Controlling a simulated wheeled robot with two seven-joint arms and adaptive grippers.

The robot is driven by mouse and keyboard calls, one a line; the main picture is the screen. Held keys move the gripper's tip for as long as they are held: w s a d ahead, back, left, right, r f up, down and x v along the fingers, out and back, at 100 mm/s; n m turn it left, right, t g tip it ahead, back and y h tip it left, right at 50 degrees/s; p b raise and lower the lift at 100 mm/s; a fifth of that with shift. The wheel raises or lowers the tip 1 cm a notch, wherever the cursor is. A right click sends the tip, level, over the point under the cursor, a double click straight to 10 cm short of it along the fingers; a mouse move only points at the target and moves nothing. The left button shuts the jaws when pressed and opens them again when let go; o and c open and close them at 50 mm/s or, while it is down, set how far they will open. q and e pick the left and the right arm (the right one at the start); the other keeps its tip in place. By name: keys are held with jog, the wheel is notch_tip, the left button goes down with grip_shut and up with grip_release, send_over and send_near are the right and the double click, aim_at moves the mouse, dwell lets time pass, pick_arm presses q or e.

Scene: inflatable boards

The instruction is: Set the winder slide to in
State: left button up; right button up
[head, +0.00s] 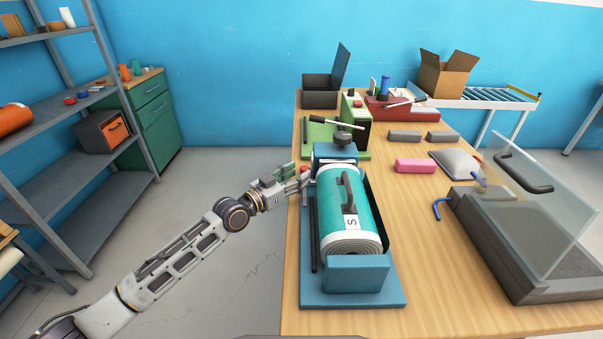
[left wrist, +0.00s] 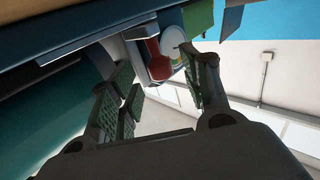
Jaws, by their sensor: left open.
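The blue winder (head: 358,274) stands on the wooden table and holds a teal rolled board (head: 338,205) with a grey handle and a white "S" label. A small red knob (head: 304,168) sticks out at the winder's far left side; I take it for the slide's knob. My left gripper (head: 297,179) is open right beside it. In the left wrist view the red part (left wrist: 157,66) shows ahead, between the spread green-padded fingers (left wrist: 160,95). I cannot tell whether a finger touches it. The slide's position marks cannot be read. My right gripper is not in view.
A grey press with a clear lid (head: 535,205) stands at the right. The floor left of the table is free up to the shelf (head: 100,185).

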pick_arm(q)
jog(key=shift+x, duration=1.3)
jog(key=shift+c, duration=0.3)
grip_shut()
